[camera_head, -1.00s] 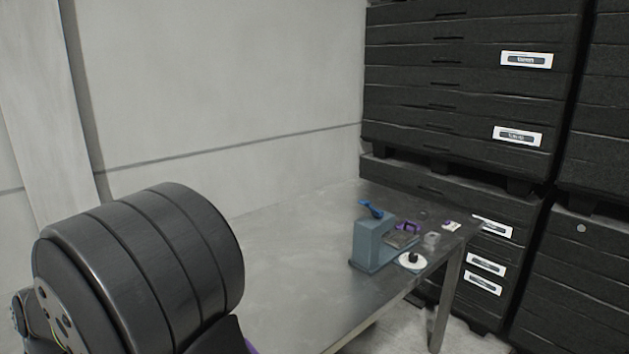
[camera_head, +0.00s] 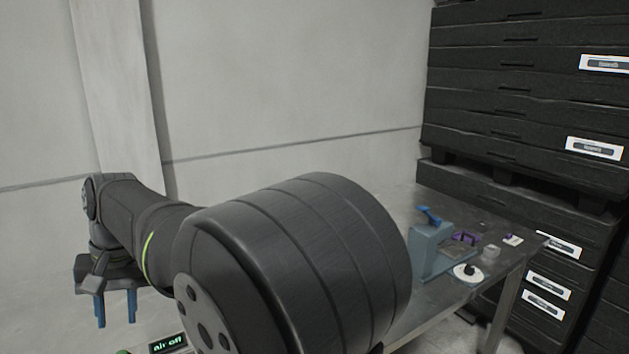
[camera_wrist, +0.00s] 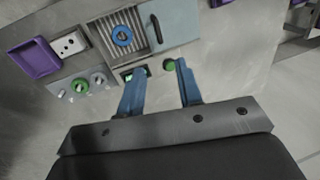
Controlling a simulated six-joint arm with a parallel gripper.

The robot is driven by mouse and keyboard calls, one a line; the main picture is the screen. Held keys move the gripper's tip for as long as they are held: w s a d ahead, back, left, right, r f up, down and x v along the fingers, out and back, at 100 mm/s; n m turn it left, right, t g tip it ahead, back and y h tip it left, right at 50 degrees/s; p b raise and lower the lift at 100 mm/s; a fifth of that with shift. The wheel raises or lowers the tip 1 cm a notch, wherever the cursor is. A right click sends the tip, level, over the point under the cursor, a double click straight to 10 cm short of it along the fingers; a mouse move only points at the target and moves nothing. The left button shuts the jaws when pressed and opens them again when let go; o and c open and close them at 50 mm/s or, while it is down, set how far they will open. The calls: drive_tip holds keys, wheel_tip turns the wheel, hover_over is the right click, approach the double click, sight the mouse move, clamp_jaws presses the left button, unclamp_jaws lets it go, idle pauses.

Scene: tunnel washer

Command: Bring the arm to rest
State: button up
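My gripper (camera_head: 115,308) hangs at the lower left in the head view, with two blue fingers pointing down. In the wrist view my gripper (camera_wrist: 158,72) has its fingers apart with nothing between them. It is above a grey panel with a small lit display (camera_head: 168,344) that reads "air off". My dark arm spans the lower middle of the head view and hides part of the bench.
A metal bench (camera_head: 440,318) holds a blue-grey fixture (camera_head: 428,248). Black stacked crates (camera_head: 510,95) stand behind.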

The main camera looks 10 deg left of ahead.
drive_tip(key=f, duration=0.5)
drive_tip(key=s+a+f, duration=0.1)
drive_tip(key=f, duration=0.4)
drive_tip(key=s+a+f, duration=0.1)
drive_tip(key=f, duration=0.4)
drive_tip(key=shift+f, duration=0.25)
drive_tip(key=w+d, duration=0.9)
wheel_tip(320, 180, up, 17)
drive_tip(key=w+d+n, duration=0.1)
drive_tip(key=w, duration=0.1)
drive_tip(key=shift+d+n, duration=0.4)
drive_tip(key=shift+s+f, duration=0.1)
drive_tip(key=shift+f, duration=0.3)
drive_tip(key=c, duration=0.5)
drive_tip(key=f+n, duration=0.1)
drive_tip(key=f, duration=0.3)
drive_tip(key=a+f+n+t+h, duration=0.1)
drive_tip(key=f, duration=0.3)
drive_tip(key=s+f+n, duration=0.1)
drive_tip(key=f+n, duration=0.1)
drive_tip(key=f, duration=0.1)
drive_tip(key=shift+a+f+t+h, duration=0.15)
drive_tip(key=shift+f+t+h, duration=0.15)
drive_tip(key=shift+f, duration=0.1)
clamp_jaws()
drive_tip(key=shift+f, duration=2.75)
